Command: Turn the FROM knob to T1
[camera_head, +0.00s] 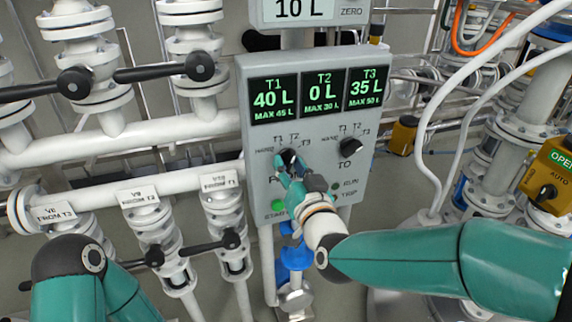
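The grey control panel (332,211) stands in the middle of the view. The dark FROM knob (289,155) is on its left, with HAND, T1, T2 and T3 marks around it. My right gripper (287,167) is at this knob, its teal fingers over the knob's lower part and the label below. Which mark the knob points to is too small and covered to tell, as is whether the fingers grip it. The dark TO knob (350,147) is to the right, clear of the gripper. My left arm shows at the bottom left; its gripper is out of view.
The panel's screen (312,95) reads T1 40 L, T2 0 L, T3 35 L. A green button (277,206) is beside the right gripper's wrist. White pipes and valves with black handles (198,67) fill the left. A yellow OPEN/AUTO box (550,175) is at far right.

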